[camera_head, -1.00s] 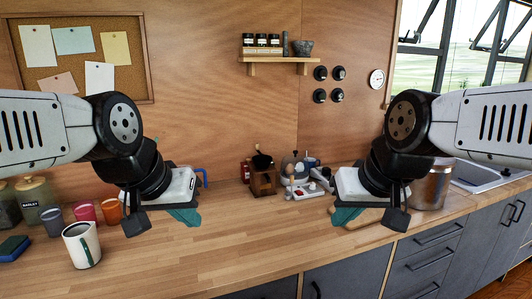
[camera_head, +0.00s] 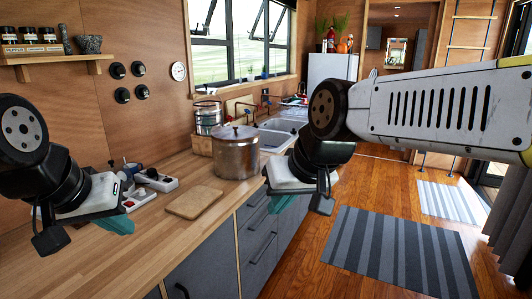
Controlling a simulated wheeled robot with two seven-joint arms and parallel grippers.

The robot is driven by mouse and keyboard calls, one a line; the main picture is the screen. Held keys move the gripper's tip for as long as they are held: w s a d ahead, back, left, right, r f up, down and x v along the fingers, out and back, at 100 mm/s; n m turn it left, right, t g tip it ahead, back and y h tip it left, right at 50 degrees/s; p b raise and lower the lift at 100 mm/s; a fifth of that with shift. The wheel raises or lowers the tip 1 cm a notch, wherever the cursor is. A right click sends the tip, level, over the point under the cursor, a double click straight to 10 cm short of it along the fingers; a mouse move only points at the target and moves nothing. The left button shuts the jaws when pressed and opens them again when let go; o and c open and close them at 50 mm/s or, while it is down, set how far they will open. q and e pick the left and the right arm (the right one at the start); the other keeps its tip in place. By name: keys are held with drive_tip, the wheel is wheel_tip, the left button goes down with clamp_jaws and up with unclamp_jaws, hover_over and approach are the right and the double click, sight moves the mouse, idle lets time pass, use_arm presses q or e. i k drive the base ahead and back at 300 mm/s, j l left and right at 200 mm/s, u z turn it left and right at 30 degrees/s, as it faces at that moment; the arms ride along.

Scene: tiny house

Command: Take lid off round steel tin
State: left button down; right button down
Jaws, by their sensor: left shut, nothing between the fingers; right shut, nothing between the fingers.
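A large round steel vessel (camera_head: 237,158) with a knobbed lid (camera_head: 236,133) on it stands upright on the wooden counter, near its front edge. Behind it is a smaller round steel container (camera_head: 208,117) with bands. I cannot tell for certain which of the two is the tin. My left gripper (camera_head: 114,224) is at the lower left, shut and empty, with teal fingertips, apart from both vessels. My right gripper (camera_head: 276,206) is shut and empty, in front of and right of the large vessel in the picture; its fingertips are partly hidden.
A wooden board (camera_head: 194,202) lies on the counter in front of the large vessel. A white power strip (camera_head: 138,199) is left of it. A sink (camera_head: 274,138) lies beyond. The wooden floor (camera_head: 310,246) and a striped rug (camera_head: 400,250) are clear at right.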

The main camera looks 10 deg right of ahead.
sight(232, 134)
drive_tip(key=z, duration=0.25)
drive_tip(key=i+l, duration=0.2)
drive_tip(key=i, duration=0.2)
drive_tip(key=i+l, duration=0.2)
drive_tip(key=i, duration=0.2)
drive_tip(key=i+l, duration=0.2)
drive_tip(key=i, duration=0.2)
drive_tip(key=u, duration=0.4)
drive_tip(key=i+l+u, duration=0.1)
drive_tip(key=u, duration=0.35)
drive_tip(key=l+u, duration=0.1)
drive_tip(key=u, duration=0.3)
drive_tip(key=i+l, duration=0.05)
